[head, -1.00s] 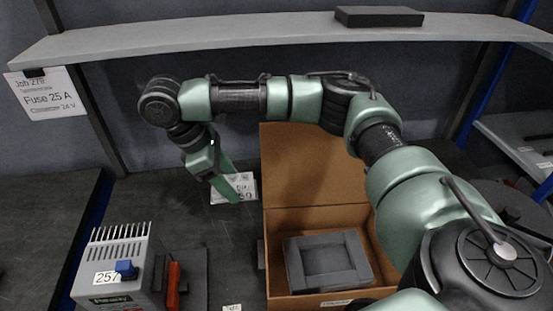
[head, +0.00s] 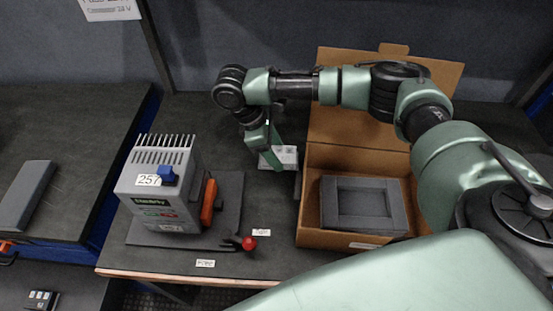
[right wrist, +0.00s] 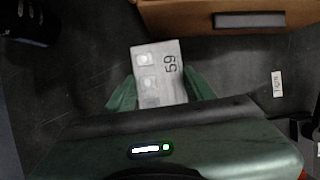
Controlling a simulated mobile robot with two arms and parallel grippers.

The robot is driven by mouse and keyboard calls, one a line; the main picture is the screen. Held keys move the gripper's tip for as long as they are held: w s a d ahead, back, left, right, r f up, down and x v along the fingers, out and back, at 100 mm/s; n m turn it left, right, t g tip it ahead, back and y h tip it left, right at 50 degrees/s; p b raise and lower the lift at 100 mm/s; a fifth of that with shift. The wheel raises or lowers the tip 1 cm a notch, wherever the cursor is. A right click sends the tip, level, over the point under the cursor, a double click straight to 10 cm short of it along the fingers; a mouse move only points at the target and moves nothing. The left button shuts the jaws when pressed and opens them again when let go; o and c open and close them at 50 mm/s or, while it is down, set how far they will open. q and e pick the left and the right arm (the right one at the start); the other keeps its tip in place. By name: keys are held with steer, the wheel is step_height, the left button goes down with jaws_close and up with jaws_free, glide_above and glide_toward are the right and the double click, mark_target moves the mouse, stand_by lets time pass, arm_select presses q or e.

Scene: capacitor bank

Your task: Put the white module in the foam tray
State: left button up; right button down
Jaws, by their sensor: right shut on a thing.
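The white module (head: 288,155) is a pale block marked 59, just left of the cardboard box; in the right wrist view (right wrist: 150,62) it shows its face with round spots. My right gripper (head: 276,160) points down at it, with its green fingers on either side in the right wrist view (right wrist: 160,78), shut on it. I cannot tell whether it touches the bench. The foam tray (head: 365,227) is a dark grey frame with an empty recess, lying inside the box to the right of the gripper. My left gripper is not in view.
The open cardboard box (head: 345,158) has its lid flap up at the back. A grey device marked 257 (head: 158,190) stands on a plate at the left, with an orange handle (head: 208,202) and a red knob (head: 249,243) nearby. Bench between device and box is mostly clear.

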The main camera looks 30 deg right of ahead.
step_height(320, 180, down, 3)
steer(key=shift+f, duration=0.15)
steer(key=c, duration=0.5)
jaws_free()
steer(key=shift+f, duration=0.1)
